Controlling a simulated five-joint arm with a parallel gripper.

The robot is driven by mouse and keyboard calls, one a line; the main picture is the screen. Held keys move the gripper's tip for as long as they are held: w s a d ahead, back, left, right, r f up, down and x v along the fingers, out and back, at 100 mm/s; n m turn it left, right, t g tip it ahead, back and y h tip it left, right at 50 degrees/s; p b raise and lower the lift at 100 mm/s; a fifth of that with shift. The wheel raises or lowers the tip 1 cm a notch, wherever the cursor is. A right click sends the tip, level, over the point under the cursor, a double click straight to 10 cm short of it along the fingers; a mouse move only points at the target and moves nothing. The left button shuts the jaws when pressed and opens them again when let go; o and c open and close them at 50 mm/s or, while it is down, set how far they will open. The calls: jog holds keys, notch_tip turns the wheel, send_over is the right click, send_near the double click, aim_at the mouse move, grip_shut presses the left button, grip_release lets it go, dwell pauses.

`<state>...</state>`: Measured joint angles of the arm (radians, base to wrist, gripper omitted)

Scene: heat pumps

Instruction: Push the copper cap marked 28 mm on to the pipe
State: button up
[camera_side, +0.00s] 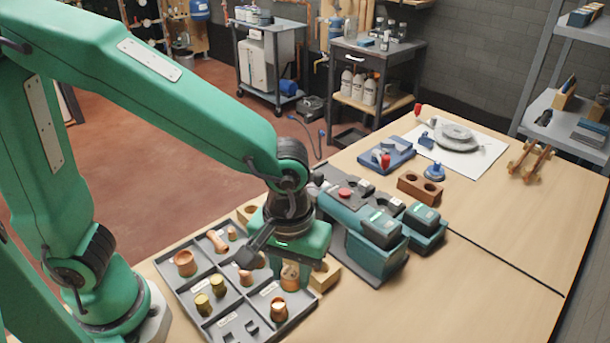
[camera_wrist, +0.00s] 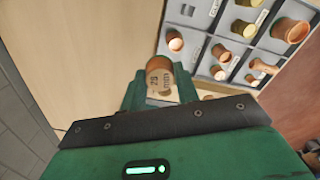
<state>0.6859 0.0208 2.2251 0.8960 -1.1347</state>
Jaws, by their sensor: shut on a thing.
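My gripper (camera_side: 290,268) is shut on a copper cap, low over the right edge of the parts tray. In the wrist view the cap (camera_wrist: 159,75) sits between the two fingertips (camera_wrist: 160,88), its label turned sideways and seeming to read 28 mm. In the side view the cap (camera_side: 290,274) is partly hidden by the fingers. I cannot tell whether it touches anything below. I cannot make out which thing is the pipe.
The grey parts tray (camera_side: 240,301) holds several copper and brass fittings, including a wide copper one (camera_side: 185,262) and another copper one (camera_side: 278,308). A pale wooden block (camera_side: 325,274) is close beside my gripper. A teal battery tool (camera_side: 365,232) stands behind. The front right bench is clear.

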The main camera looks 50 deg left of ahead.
jog(key=w+a+r+n, duration=0.1)
jog(key=w+a+n, duration=0.2)
jog(key=w+a, duration=0.35)
jog(key=w+a+r+n, duration=0.1)
jog(key=w+a+n, duration=0.15)
jog(key=w, duration=0.65)
jog(key=w+a+n, duration=0.1)
jog(key=w+a, duration=0.1)
jog(key=a, duration=0.3)
jog(key=w+a+r+n, duration=0.1)
jog(key=w+a, duration=0.2)
jog(key=a, duration=0.1)
jog(key=w+a+n, duration=0.2)
jog(key=a, duration=0.3)
jog(key=shift+w+a+r, duration=0.25)
jog(key=shift+a+r, duration=0.1)
jog(key=shift+w+a, duration=0.15)
jog(key=shift+a, duration=0.4)
jog(key=shift+f, duration=0.95)
jog(key=shift+f, duration=0.1)
jog(key=shift+f, duration=1.35)
